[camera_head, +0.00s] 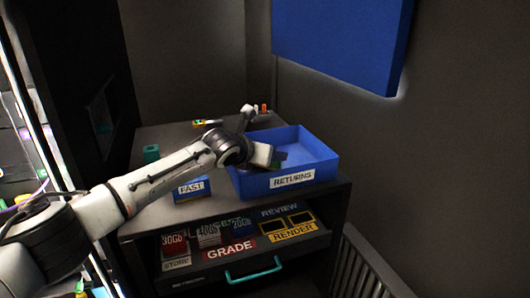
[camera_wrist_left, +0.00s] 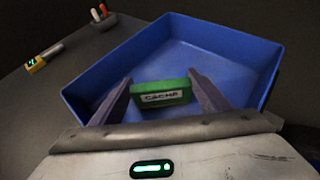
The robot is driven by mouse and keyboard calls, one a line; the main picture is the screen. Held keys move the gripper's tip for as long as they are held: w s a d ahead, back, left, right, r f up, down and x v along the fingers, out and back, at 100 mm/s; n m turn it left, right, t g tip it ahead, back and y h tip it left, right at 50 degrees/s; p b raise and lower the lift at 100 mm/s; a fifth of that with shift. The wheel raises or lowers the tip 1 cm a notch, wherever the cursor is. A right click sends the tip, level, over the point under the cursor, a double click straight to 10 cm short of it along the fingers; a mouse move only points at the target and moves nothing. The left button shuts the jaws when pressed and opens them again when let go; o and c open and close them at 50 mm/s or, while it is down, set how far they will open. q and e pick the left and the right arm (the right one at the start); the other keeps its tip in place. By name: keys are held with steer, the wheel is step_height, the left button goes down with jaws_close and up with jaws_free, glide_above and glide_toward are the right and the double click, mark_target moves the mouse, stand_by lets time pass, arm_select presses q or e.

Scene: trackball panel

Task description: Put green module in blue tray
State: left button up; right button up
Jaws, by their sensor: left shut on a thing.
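The green module (camera_wrist_left: 160,96), with a white label that seems to read CACHE, sits between the two fingers of my left gripper (camera_wrist_left: 160,82) in the left wrist view. The gripper is shut on it. The blue tray (camera_head: 318,165), labelled RETURNS, stands on the cabinet top. It also fills much of the left wrist view (camera_wrist_left: 220,56). In the head view my left gripper (camera_head: 278,160) is over the left part of the tray, inside its outline. I cannot tell whether the module touches the tray floor. My right gripper is not in view.
A blue FAST box (camera_head: 190,190) stands left of the tray, and a green block (camera_head: 151,153) farther left. A pen holder (camera_wrist_left: 102,22) and a small yellow device (camera_wrist_left: 44,58) lie beyond the tray. A shelf below holds labelled boxes. A blue panel (camera_head: 345,40) hangs above.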

arm_select(q)
steer(key=shift+f, duration=0.1)
steer(key=o, duration=1.1)
steer(key=v, duration=1.2)
steer(key=shift+b, duration=0.4)
